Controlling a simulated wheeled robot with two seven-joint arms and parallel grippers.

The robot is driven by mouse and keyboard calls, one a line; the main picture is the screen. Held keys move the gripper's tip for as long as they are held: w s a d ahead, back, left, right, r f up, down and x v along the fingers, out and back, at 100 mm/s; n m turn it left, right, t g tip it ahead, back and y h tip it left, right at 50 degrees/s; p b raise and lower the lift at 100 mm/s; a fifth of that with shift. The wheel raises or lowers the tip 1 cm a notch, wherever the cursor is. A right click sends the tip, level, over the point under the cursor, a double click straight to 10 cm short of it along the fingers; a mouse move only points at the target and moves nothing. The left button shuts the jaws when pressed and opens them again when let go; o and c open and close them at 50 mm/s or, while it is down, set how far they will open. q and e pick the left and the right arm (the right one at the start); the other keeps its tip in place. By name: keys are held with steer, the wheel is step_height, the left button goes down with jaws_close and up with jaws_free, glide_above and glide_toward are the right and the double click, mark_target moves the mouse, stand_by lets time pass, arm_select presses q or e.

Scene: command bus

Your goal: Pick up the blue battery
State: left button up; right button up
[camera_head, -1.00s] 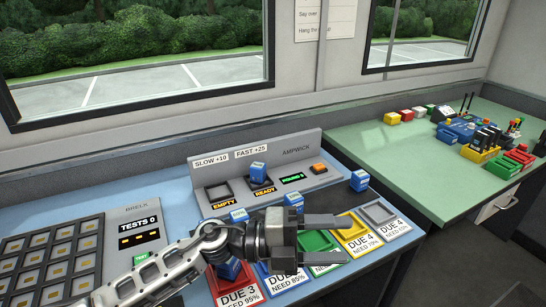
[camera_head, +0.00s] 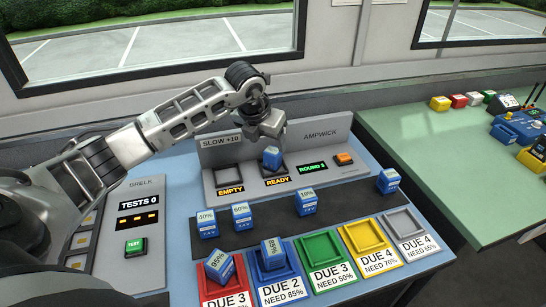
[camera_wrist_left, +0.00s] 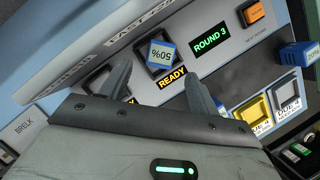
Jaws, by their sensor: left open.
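A blue battery (camera_head: 272,158) stands in the READY slot of the grey AMPWICK charger (camera_head: 330,135). In the left wrist view this battery (camera_wrist_left: 161,54) shows an upside-down 50% label. My left gripper (camera_head: 268,130) is open and empty, above the battery and pointing down. In the left wrist view its fingers (camera_wrist_left: 160,88) are apart, with the battery beyond the gap between them. More blue batteries stand on the dark strip: one at 40% (camera_head: 207,223), one at 60% (camera_head: 242,216) and others farther right (camera_head: 306,202). My right gripper is out of view.
Red (camera_head: 206,289), blue (camera_head: 292,266), green (camera_head: 322,258), yellow (camera_head: 364,236) and grey (camera_head: 405,223) trays line the front edge. The red and blue ones hold batteries. The charger's EMPTY slot (camera_head: 229,174) is vacant. A green table (camera_head: 420,150) with coloured blocks stands right.

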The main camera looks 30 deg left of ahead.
mark_target(271, 151)
arm_select(q)
steer(key=p+x, duration=0.1)
steer(key=x, duration=0.7)
steer(key=shift+r, duration=0.1)
steer(key=c, duration=1.2)
